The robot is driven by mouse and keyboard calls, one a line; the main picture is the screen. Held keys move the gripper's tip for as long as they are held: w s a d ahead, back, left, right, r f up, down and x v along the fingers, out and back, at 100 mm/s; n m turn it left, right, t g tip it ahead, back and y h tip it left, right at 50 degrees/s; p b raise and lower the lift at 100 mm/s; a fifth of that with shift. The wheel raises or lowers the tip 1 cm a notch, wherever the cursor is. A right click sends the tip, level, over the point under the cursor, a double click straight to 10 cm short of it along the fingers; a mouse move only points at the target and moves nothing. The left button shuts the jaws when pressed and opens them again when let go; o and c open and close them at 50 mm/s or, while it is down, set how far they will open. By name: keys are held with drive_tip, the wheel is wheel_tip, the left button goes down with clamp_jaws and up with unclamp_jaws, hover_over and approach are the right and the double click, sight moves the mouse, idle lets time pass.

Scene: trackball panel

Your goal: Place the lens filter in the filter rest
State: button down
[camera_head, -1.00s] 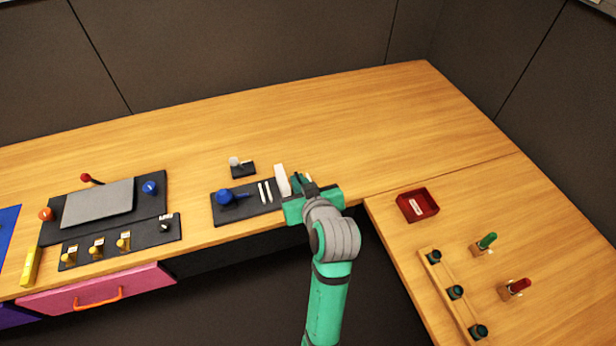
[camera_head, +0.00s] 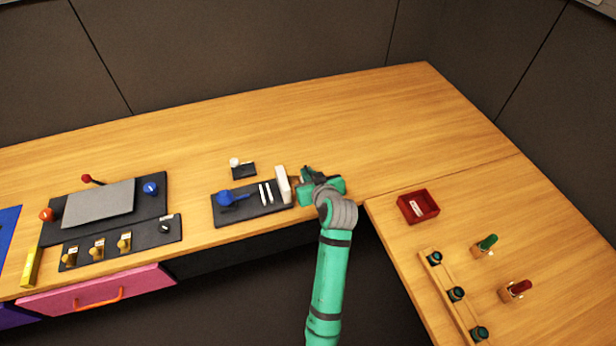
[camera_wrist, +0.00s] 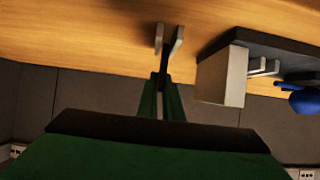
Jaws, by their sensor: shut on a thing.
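My gripper (camera_head: 306,178) is just right of the white block on the black panel, low over or at the table's front edge. In the wrist view my gripper (camera_wrist: 163,84) is seen from behind, its green fingers close together around something thin and dark. I take this for the lens filter, but it is too small and shadowed to make out. Two short grey prongs (camera_wrist: 178,42) show just beyond the fingertips; I cannot tell what they belong to. I cannot pick out the filter rest with certainty.
The black panel (camera_head: 238,212) carries a blue ball (camera_head: 225,197), two white slats (camera_head: 263,194) and the white block (camera_head: 283,184). A red tray (camera_head: 433,209), green handle (camera_head: 487,242) and red handle (camera_head: 518,287) stand at right. The table behind my gripper is clear.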

drive_tip(key=shift+f, duration=0.8)
drive_tip(key=shift+f, duration=0.15)
drive_tip(key=c, duration=1.9)
unclamp_jaws()
